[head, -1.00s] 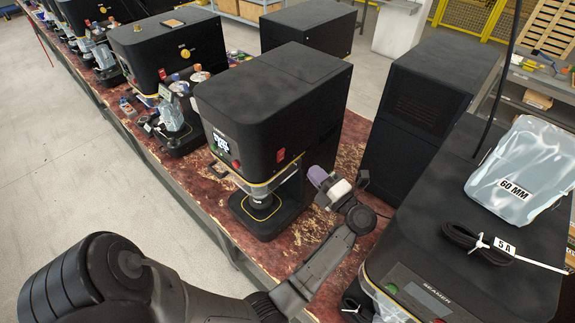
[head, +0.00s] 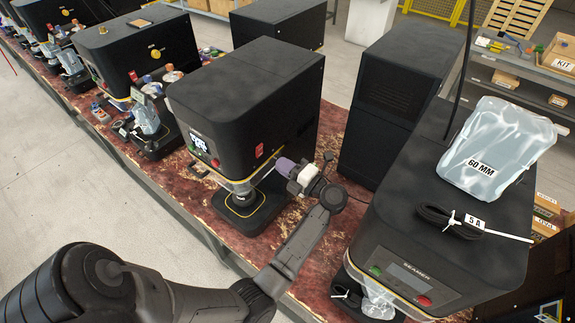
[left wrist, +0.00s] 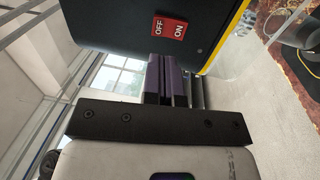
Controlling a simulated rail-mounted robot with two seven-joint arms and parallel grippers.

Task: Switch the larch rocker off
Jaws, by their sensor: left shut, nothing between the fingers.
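A red rocker switch (head: 259,151) sits on the side face of the black seamer (head: 250,100) in the middle of the head view. In the left wrist view the rocker (left wrist: 168,27) reads OFF on its left half and ON on its right half. I cannot tell which half is pressed in, and no larch name is readable. My left gripper (head: 276,168) has purple fingers, shut and empty, beside that face, just below and right of the rocker. In the left wrist view its fingertips (left wrist: 166,60) are close to the face; contact cannot be told. My right gripper is out of view.
Another seamer (head: 420,230) stands at right, with a 60 MM bag (head: 497,145) and a coiled black cable (head: 447,220) on top. A tall black cabinet (head: 385,110) stands behind my left gripper. More seamers line the red-brown bench (head: 205,205) to the left.

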